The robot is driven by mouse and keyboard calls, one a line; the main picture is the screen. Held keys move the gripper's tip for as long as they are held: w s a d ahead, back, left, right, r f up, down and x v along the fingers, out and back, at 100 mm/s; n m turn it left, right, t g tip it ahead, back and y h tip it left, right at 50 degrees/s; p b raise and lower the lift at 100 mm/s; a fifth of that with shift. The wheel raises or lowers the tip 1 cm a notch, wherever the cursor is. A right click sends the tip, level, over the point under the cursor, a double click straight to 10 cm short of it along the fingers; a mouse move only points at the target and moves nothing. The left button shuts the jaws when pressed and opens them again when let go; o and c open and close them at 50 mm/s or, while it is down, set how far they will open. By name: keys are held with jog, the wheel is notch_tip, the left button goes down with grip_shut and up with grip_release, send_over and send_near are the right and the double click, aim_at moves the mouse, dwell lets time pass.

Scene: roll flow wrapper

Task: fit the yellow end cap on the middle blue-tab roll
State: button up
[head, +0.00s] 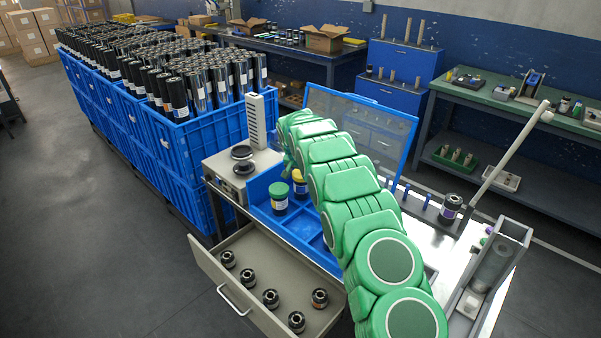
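My green arm crosses the middle of the view and reaches over the blue workbench tray. Its far end is near the upper left of the tray, and my gripper's fingers are hidden or too small to make out. I cannot single out the middle blue-tab roll. Small blue pegs (427,200) stand right of the arm.
An open drawer (225,288) with several short black rolls (270,298) juts out at the front. Blue crates (185,135) full of dark rolls fill the left. A roll with a purple label (451,208) stands near a slanted pale bar (510,155). Floor at left is clear.

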jog(key=o, duration=0.7)
jog(key=shift+r, duration=0.1)
jog(key=v, duration=1)
jog(key=shift+s+r, duration=0.15)
jog(key=shift+r, duration=0.25)
dwell(0.3)
jog(key=shift+s, duration=0.1)
